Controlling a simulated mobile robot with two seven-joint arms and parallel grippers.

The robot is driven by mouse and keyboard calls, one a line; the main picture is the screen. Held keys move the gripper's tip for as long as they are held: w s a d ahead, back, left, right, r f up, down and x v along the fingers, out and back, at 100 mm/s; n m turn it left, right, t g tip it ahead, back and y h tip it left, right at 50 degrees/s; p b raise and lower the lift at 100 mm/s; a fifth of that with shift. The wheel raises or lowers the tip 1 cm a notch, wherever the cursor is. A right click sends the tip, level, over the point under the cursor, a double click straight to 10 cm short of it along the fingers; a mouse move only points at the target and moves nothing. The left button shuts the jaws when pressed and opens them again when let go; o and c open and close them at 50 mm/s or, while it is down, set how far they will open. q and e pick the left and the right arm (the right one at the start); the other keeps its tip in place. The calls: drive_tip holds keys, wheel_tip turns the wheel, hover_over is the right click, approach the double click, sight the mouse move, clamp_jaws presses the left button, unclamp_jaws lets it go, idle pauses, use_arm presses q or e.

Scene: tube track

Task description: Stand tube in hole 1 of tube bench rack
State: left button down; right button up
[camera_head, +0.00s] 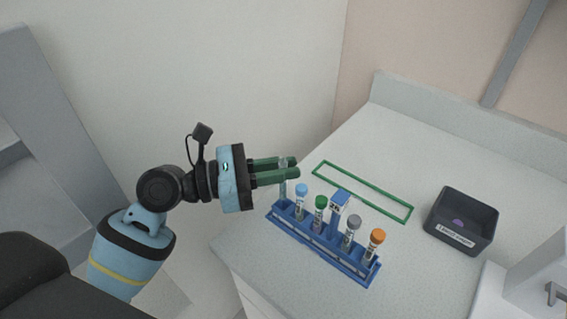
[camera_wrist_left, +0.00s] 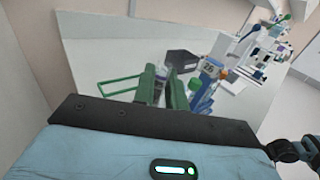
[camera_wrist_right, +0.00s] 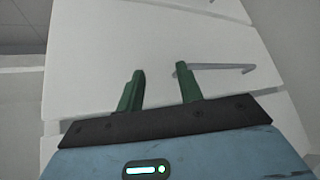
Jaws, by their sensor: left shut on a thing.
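A clear tube with a pale top (camera_head: 283,188) is between the fingers of my left gripper (camera_head: 283,172), which is shut on it. The tube hangs upright over the left end of the blue bench rack (camera_head: 330,250). Its lower part meets the rack's left end in the head view; I cannot tell how deep it sits in a hole. In the left wrist view the tube (camera_wrist_left: 161,87) shows partly between the green fingers. My right gripper (camera_wrist_right: 158,85) shows only in its own wrist view, with fingers apart and nothing between them.
The rack holds tubes with blue (camera_head: 301,189), green (camera_head: 320,201), grey (camera_head: 352,222) and orange (camera_head: 377,236) caps, and a blue-white tag (camera_head: 339,201). A green outline (camera_head: 375,186) lies behind it. A dark labelled bin (camera_head: 462,222) stands right. Counter between is clear.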

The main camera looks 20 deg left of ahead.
sight(281, 198)
use_arm(q)
drive_tip(key=shift+f, duration=0.3)
use_arm(e)
drive_tip(key=shift+s+a+f, duration=0.1)
drive_tip(key=shift+s+f, duration=0.1)
drive_tip(key=shift+f, duration=0.25)
drive_tip(key=shift+r, duration=0.35)
use_arm(q)
drive_tip(key=shift+p, duration=0.4)
use_arm(e)
drive_tip(key=shift+w+r, duration=0.3)
drive_tip(key=shift+r, duration=0.1)
use_arm(q)
drive_tip(key=shift+f, duration=0.15)
use_arm(e)
drive_tip(key=shift+w+r, duration=0.25)
drive_tip(key=shift+r, duration=0.1)
use_arm(q)
drive_tip(key=shift+p, duration=0.35)
use_arm(e)
drive_tip(key=shift+w+r, duration=0.1)
drive_tip(key=shift+r, duration=0.05)
use_arm(q)
drive_tip(key=shift+f, duration=0.2)
use_arm(e)
drive_tip(key=shift+w+r, duration=0.2)
use_arm(q)
drive_tip(key=shift+f, duration=1.3)
use_arm(e)
drive_tip(key=shift+s+f, duration=0.1)
